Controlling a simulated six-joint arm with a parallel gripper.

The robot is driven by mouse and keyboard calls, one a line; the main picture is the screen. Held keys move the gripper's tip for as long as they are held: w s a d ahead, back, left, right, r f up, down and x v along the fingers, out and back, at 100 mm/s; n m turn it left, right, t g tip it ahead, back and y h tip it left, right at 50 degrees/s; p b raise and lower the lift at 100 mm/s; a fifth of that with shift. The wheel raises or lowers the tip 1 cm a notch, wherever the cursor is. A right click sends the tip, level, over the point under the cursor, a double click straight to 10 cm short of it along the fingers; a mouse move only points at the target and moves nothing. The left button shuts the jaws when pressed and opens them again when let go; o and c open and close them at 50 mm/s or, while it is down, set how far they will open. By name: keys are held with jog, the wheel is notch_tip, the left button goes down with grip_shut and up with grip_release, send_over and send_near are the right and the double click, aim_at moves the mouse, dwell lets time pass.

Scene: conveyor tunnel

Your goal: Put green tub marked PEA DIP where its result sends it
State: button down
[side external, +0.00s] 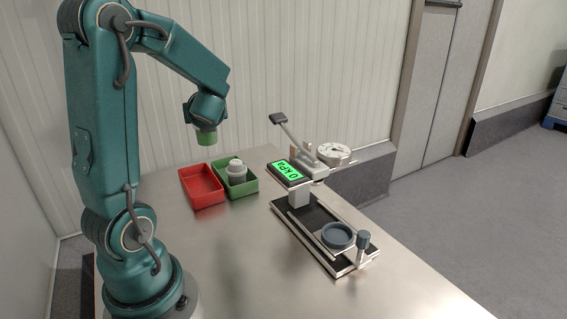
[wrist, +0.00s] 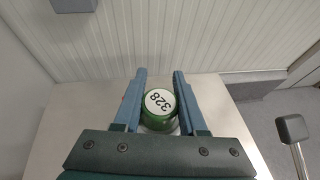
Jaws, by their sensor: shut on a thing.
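My gripper (side external: 205,122) is shut on a green tub (side external: 207,138) and holds it in the air above the back of the table, over the area of the trays. The words PEA DIP cannot be seen. A red tray (side external: 197,200) on the table looks empty. A green tray (side external: 249,187) beside it holds white tubs. A tester (side external: 300,178) on the right has a green lit display (side external: 287,171) that appears to read 0 kPa.
The tester has a raised lever (side external: 290,130), a round dial gauge (side external: 333,153) and an empty-looking dark round cup (side external: 338,235) on its base. The steel table (side external: 235,265) is clear in front of the trays. A ribbed wall (side external: 290,60) stands behind.

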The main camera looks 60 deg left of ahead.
jog(key=s+a+f+n+g, duration=0.1)
jog(key=s+a+f, duration=0.15)
jog(key=s, duration=0.45)
jog(key=s+a+f+n+g, duration=0.1)
jog(key=s+a+f+g, duration=0.15)
jog(key=s, duration=0.45)
send_over(198, 183)
jog(key=shift+t, duration=0.45)
notch_tip(198, 183, down, 6)
jog(key=shift+s+d+f, duration=0.1)
jog(key=shift+f, duration=2.15)
jog(key=shift+f, duration=0.15)
jog(key=shift+c, duration=2.3)
grip_release()
